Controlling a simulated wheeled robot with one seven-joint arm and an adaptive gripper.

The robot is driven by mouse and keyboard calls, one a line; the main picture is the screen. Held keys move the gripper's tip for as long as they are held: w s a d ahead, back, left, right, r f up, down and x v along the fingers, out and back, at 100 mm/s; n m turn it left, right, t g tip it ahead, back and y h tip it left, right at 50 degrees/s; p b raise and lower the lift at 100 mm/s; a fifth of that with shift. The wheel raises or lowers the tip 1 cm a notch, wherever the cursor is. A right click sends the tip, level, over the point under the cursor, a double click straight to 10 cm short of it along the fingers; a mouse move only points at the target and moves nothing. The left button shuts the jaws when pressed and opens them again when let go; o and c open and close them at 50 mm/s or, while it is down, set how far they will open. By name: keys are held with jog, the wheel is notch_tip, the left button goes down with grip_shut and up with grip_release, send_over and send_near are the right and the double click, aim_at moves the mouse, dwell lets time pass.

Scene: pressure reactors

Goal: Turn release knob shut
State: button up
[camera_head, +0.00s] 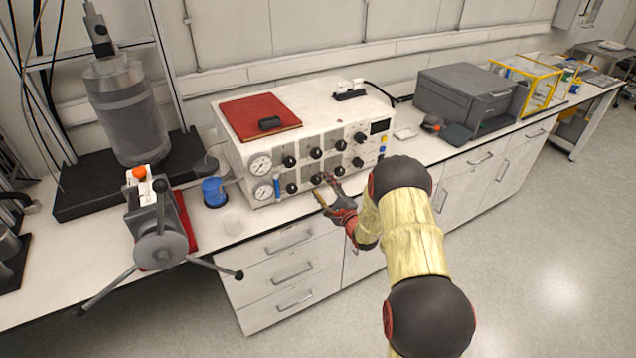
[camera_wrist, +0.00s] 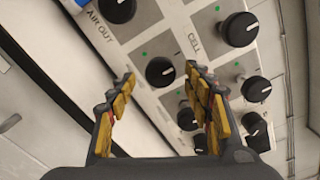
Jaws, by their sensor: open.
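A white control box (camera_head: 305,135) on the bench carries two rows of black knobs. In the wrist view, one round black knob with a white mark (camera_wrist: 160,71) appears between my fingertips. I cannot read a "release" label, so I cannot tell for sure which knob is the release knob. My gripper (camera_wrist: 160,78) is open, with yellow-padded fingers on either side of that knob; touch is not clear. In the head view, my gripper (camera_head: 328,190) is at the lower front of the box, near the bottom row, partly hiding it.
Other knobs (camera_wrist: 240,29) (camera_wrist: 256,89) sit close by on the panel. Two gauges (camera_head: 261,165) are at its left. A blue cup (camera_head: 214,192) and a reactor stand with long handles (camera_head: 161,245) are left. A dark grey printer-like box (camera_head: 465,100) is right. The floor in front is clear.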

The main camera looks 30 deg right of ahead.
jog(key=s, duration=0.8)
jog(key=shift+s+d, duration=0.2)
jog(key=shift+s, duration=0.1)
